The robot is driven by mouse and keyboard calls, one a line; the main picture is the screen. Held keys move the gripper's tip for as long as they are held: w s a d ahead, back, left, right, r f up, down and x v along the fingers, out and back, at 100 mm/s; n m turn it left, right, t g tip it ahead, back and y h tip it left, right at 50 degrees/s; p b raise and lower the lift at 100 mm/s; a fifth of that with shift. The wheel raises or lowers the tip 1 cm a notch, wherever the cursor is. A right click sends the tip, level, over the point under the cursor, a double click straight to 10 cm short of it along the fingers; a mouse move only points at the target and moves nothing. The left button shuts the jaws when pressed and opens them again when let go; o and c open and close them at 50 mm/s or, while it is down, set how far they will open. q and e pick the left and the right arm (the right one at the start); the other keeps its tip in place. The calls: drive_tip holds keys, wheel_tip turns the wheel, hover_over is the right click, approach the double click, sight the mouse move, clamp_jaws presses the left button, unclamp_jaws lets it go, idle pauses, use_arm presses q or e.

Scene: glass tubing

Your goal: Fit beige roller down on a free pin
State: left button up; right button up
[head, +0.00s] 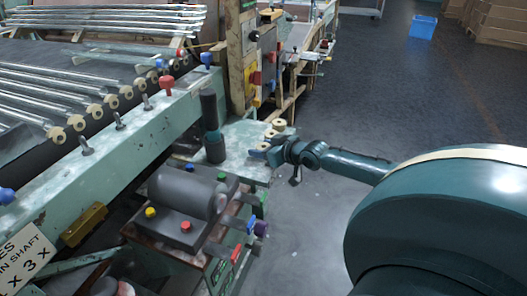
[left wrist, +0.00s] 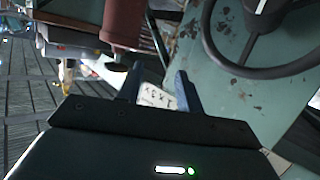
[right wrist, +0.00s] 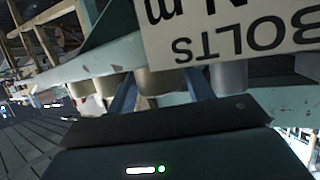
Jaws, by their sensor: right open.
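Beige rollers stand on the small side table (head: 250,133), one at its far end (head: 279,124). My right gripper (head: 262,150) is open at this table, close to them. In the right wrist view a beige roller (right wrist: 155,82) shows between the spread blue fingers; I cannot tell if they touch it. Other beige rollers (head: 77,122) sit along the machine's rail at the tube ends. Bare grey pins stand on the green rail, one near (head: 86,147) and one farther along (head: 118,121). My left gripper (left wrist: 156,88) is open and empty in the left wrist view.
A dark cylinder (head: 215,148) stands on the side table. A grey motor box (head: 182,190) with coloured knobs is in front of it. A BOLTS sign (right wrist: 230,28) hangs close above the right fingers. A handwheel (left wrist: 262,40) is near the left gripper.

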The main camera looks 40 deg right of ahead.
drive_tip(key=c, duration=0.7)
